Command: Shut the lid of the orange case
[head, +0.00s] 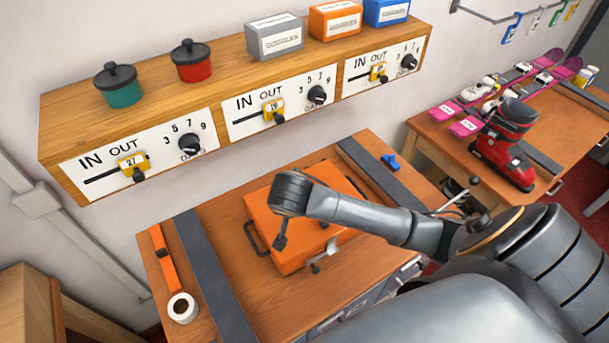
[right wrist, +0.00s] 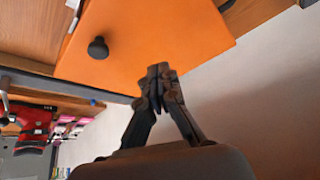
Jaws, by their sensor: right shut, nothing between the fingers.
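The orange case (head: 290,262) sits on the wooden bench in the head view, with a black handle on its left side and a metal latch (head: 322,262) at its front. Its orange lid (head: 322,172) lies over the box; my right arm crosses it and hides the middle, so I cannot tell whether a gap remains. My right gripper (head: 280,242) points down over the case's left part, shut and empty. In the right wrist view, the shut fingers (right wrist: 160,88) are by the edge of an orange panel (right wrist: 165,40) with a black knob (right wrist: 98,47). My left gripper is not in view.
A shelf (head: 225,75) with dials, pots and boxes runs above the bench. Grey strips (head: 205,270) flank the case. A white tape roll (head: 182,307) and orange tool (head: 163,258) lie left. A red ski boot (head: 505,150) stands on the right table.

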